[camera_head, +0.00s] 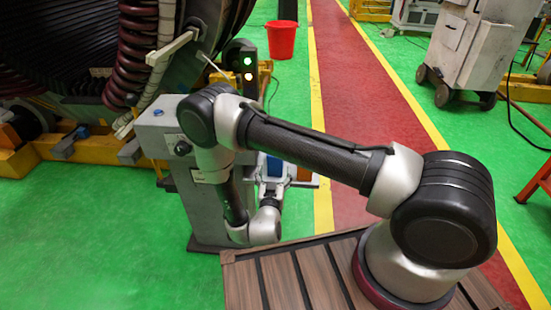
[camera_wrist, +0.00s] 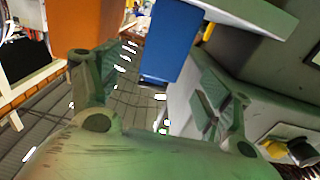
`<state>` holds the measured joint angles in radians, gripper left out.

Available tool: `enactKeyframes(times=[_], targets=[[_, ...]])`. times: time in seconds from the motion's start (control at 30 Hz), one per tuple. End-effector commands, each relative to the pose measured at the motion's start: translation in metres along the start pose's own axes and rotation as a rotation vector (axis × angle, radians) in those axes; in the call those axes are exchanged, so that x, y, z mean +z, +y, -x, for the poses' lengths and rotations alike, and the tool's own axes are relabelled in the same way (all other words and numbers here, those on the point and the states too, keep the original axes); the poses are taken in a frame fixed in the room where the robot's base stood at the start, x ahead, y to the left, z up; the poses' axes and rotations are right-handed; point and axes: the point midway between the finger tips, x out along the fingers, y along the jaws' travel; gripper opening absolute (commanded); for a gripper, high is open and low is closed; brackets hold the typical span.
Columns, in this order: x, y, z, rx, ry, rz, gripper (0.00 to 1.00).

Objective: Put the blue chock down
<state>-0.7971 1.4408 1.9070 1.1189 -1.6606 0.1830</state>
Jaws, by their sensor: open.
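The blue chock (camera_wrist: 172,42) is a blue block at the top middle of the wrist view. It lies beyond and between the spread fingers of my gripper (camera_wrist: 155,78), which is open, with nothing seen gripped. In the head view a small blue patch of the chock (camera_head: 273,166) shows beneath my forearm, just beyond my gripper (camera_head: 271,187). My arm hides much of this spot. I cannot tell what the chock's underside rests on.
An orange block (camera_wrist: 88,28) stands left of the blue one. A pale plate edge (camera_wrist: 255,14) juts in at right. The grey cabinet (camera_head: 160,140) stands beside my arm, with the signal light (camera_head: 245,62) behind. A red bucket (camera_head: 281,40) stands farther back on the floor.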

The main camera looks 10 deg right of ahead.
Motion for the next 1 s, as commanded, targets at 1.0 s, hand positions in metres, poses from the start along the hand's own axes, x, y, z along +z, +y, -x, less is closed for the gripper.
enactKeyframes(times=[1.0], targets=[[0.001,-0.004,-0.118,0.000,0.001,-0.002,0.79]])
